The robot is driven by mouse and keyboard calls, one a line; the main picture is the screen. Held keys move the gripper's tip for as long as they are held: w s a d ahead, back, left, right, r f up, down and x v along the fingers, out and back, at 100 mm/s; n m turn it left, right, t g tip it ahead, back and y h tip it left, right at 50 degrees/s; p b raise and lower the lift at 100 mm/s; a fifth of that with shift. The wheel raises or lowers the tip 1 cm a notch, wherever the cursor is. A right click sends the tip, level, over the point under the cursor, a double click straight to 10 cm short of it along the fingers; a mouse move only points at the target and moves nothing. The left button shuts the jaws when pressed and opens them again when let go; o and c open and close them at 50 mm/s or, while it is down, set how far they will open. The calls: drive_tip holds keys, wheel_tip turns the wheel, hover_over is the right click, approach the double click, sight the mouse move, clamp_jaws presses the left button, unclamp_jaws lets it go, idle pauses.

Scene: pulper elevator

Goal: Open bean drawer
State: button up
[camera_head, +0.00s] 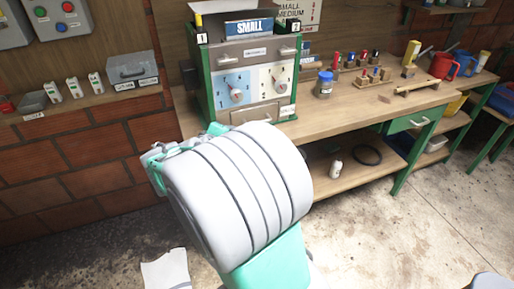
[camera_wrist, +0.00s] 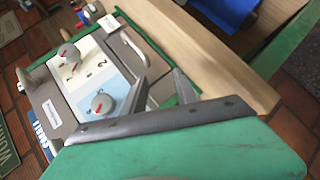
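A green-sided machine (camera_head: 207,88) with a beige front and two dials stands on the wooden bench. Low on its front is a drawer (camera_head: 282,111) with a curved handle (camera_head: 250,115); it looks closed. I cannot read a label on it. In the wrist view the machine appears turned, and the drawer's handle (camera_wrist: 134,46) is just beyond my fingertips. My gripper (camera_wrist: 160,76) is open, its two fingers apart with nothing seen between them. The fingers seem near the handle's lower end, but I cannot tell whether they touch. My arm hides the gripper in the head view.
The dials (camera_head: 236,95) sit above the drawer, and a SMALL box (camera_head: 250,27) is on top. A blue-lidded jar (camera_head: 324,84) stands on the bench (camera_head: 350,110) to the right. A shelf with switches (camera_head: 75,88) is at left. The floor (camera_head: 400,230) at right is mostly clear.

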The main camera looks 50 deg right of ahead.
sight(250, 110)
drive_tip(key=d+f+n+h+b, duration=0.1)
drive_tip(key=d, duration=0.1)
drive_tip(key=s+d+f+n+h+b, duration=0.1)
drive_tip(key=d+h, duration=0.1)
drive_tip(key=d, duration=0.1)
drive_tip(key=s+d+f+n+h+b, duration=0.1)
drive_tip(key=d, duration=0.1)
drive_tip(key=shift+s+d+g, duration=0.2)
drive_tip(key=shift+d+g, duration=0.1)
drive_tip(key=shift+g, duration=0.1)
drive_tip(key=x, duration=0.7)
drive_tip(key=shift+d+r+p, duration=0.3)
drive_tip(key=shift+r, duration=0.05)
clamp_jaws()
